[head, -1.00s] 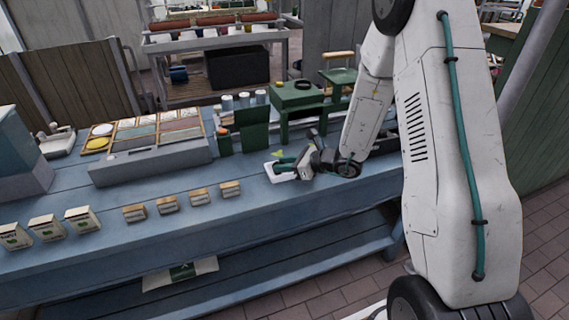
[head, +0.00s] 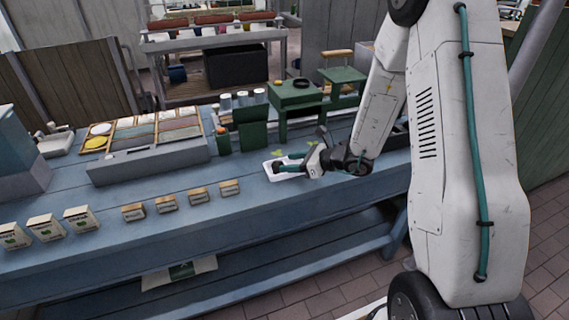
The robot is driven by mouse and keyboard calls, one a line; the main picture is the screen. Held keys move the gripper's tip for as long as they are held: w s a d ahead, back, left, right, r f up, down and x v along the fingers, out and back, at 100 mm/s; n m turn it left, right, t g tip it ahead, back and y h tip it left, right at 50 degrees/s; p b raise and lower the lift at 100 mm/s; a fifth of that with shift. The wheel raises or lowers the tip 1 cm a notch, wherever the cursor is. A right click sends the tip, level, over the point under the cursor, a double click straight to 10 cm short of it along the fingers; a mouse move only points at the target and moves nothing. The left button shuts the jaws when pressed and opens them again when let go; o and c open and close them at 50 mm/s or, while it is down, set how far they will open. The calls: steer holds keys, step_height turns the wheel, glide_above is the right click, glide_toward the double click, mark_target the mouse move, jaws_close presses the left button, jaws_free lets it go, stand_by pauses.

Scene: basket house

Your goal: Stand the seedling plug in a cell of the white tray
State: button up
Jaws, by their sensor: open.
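The white tray (head: 271,177) lies on the blue bench, right of centre, partly covered by my gripper (head: 283,164). My gripper is held low and nearly level, pointing left, with its teal fingers over the tray; it is open. Small yellow-green leaves (head: 278,153) show just behind the fingers, and they look like the seedling's. The plug's body is hidden or too small to make out, so I cannot tell whether it stands in a cell or touches the fingers. The tray's cells are not clear at this size.
Small boxes (head: 167,204) and white seed packets (head: 82,219) stand along the bench front. A grey block (head: 150,163) and a sectioned wooden tray (head: 98,130) are at left. Green stands (head: 293,97) and pale cups (head: 243,98) are behind. Bare bench lies in front of the tray.

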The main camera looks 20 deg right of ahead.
steer(key=v, duration=0.8)
steer(key=shift+s+d+r, duration=0.15)
steer(key=shift+s+r, duration=0.05)
steer(key=s+a+r+n+g, duration=0.8)
steer(key=s+a+r+n, duration=0.4)
steer(key=s+r+n, duration=0.15)
steer(key=s+d+r+n+h, duration=0.2)
steer(key=s+r+n+h, duration=0.1)
steer(key=s+n, duration=0.3)
steer(key=s+d+r+n+h, duration=0.3)
steer(key=s+n+h, duration=0.3)
steer(key=s, duration=0.4)
steer(key=shift+s+d+r+n+h, duration=0.2)
steer(key=shift+d+n+h, duration=0.15)
steer(key=shift+n, duration=0.4)
